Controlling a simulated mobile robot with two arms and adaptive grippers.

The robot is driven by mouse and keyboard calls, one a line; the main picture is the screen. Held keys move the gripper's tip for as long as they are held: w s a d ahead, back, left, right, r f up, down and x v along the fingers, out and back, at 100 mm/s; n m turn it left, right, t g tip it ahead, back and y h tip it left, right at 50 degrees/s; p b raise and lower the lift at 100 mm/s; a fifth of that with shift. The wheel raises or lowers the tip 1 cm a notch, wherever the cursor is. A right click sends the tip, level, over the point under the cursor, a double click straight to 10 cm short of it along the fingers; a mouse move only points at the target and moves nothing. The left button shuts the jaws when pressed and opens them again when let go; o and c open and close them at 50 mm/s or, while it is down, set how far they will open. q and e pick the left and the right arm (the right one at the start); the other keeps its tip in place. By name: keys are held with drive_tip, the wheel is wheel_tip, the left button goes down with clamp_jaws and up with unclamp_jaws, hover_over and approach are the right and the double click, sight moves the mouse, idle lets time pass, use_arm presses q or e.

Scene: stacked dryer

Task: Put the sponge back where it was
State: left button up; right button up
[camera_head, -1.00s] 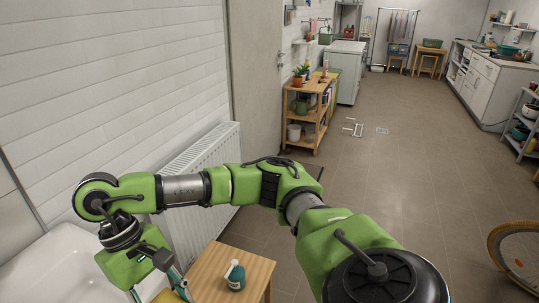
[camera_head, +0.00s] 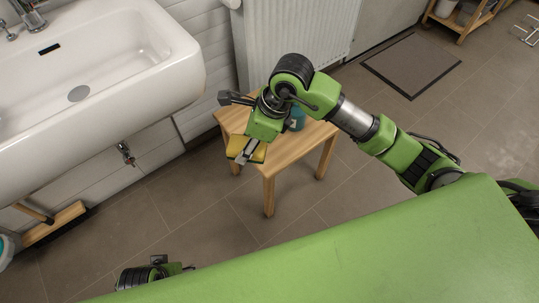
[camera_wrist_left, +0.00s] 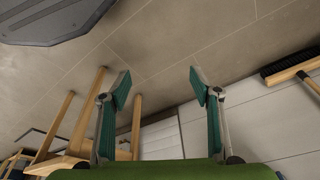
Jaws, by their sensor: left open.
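The yellow sponge (camera_head: 259,152) is at the fingers of my right gripper (camera_head: 246,151), beside the left edge of the small wooden stool (camera_head: 292,150). My right gripper appears shut on it; a finger covers part of the sponge, and whether it touches the stool cannot be told. My left gripper (camera_wrist_left: 160,88) is open and empty in the left wrist view, its two green fingers wide apart, low over the floor. Part of my left arm shows at the bottom left of the head view (camera_head: 150,275).
A teal bottle (camera_head: 297,119) stands on the stool, partly behind my right arm. A white sink (camera_head: 100,75) is at the upper left, a radiator (camera_head: 300,28) behind the stool. A broom (camera_head: 55,225) lies low at the left. Open floor is in front.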

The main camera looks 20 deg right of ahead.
drive_tip(key=f+m, duration=0.1)
drive_tip(key=w+f+m+t+b, duration=0.1)
drive_tip(key=f+m+b, duration=0.1)
drive_tip(key=f, duration=0.1)
drive_tip(key=shift+w+a+m+h, duration=0.2)
drive_tip(key=shift+a+m+h, duration=0.05)
drive_tip(key=shift+m+h, duration=0.15)
drive_tip(key=b, duration=0.3)
hover_over(269, 146)
drive_tip(key=f, duration=0.9)
drive_tip(key=shift+s+a, duration=0.15)
drive_tip(key=shift+a, duration=0.15)
drive_tip(key=shift+d+f, duration=0.15)
drive_tip(key=shift+f, duration=0.15)
drive_tip(key=f, duration=0.1)
drive_tip(key=f+b, duration=0.1)
drive_tip(key=shift+w+d+f, duration=0.15)
drive_tip(key=shift+w+f, duration=0.05)
drive_tip(key=shift+f, duration=0.15)
drive_tip(key=shift+w+f, duration=0.1)
drive_tip(key=shift+f, duration=0.3)
use_arm(q)
wheel_tip(269, 146, up, 8)
drive_tip(key=w+t, duration=0.2)
drive_tip(key=shift+d, duration=0.25)
drive_tip(key=shift+w, duration=0.1)
